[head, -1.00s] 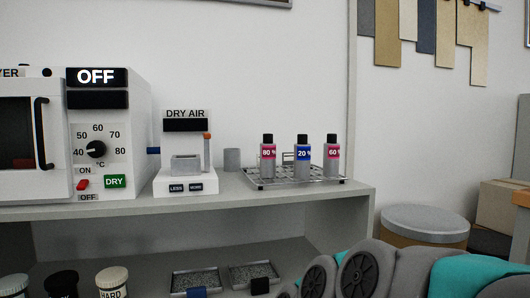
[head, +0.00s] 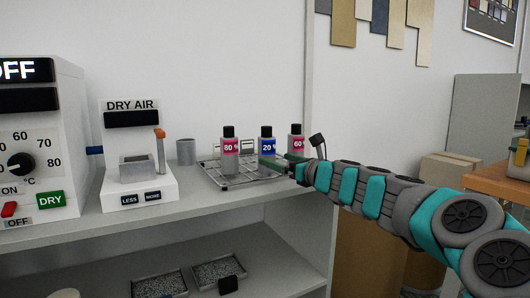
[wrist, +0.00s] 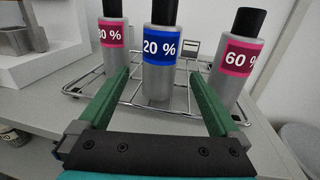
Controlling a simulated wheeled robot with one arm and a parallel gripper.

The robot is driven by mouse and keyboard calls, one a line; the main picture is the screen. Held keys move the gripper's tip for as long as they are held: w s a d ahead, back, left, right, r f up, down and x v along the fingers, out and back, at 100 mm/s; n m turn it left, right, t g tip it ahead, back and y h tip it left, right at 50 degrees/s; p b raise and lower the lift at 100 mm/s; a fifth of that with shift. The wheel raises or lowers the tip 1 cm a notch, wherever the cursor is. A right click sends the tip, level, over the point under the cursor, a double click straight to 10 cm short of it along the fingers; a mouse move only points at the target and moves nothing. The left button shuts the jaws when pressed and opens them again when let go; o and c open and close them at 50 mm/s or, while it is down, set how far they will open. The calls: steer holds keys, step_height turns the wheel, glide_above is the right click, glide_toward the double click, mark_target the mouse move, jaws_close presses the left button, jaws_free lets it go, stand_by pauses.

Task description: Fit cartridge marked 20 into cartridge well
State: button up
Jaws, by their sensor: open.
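The cartridge marked 20 % (head: 267,146), grey with a blue label and black cap, stands upright in a wire rack (head: 215,175) on the shelf. In the wrist view the 20 % cartridge (wrist: 159,55) is between and just beyond the green fingers of my open gripper (wrist: 162,95). In the head view my gripper (head: 284,164) reaches in from the right at the cartridge. The DRY AIR unit (head: 135,160) has a grey open-topped box (head: 137,168) on its front, possibly the well; I cannot tell for certain.
The 80 % cartridge (head: 230,152) stands left of the 20 % one, and the 60 % cartridge (head: 296,143) right of it, close to my fingers. A grey cylinder (head: 186,151) stands between the unit and the rack. The dryer (head: 40,130) is at far left.

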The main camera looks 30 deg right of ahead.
mark_target(272, 156)
steer(key=shift+w+a+r, duration=0.1)
steer(key=shift+w+a, duration=0.1)
steer(key=shift+w, duration=0.85)
steer(key=shift+w+a+r, duration=0.1)
steer(key=shift+w+a, duration=0.15)
steer(key=shift+w, duration=0.75)
steer(key=shift+w+a, duration=0.2)
steer(key=shift+w, duration=0.85)
steer(key=shift+c, duration=0.3)
jaws_close()
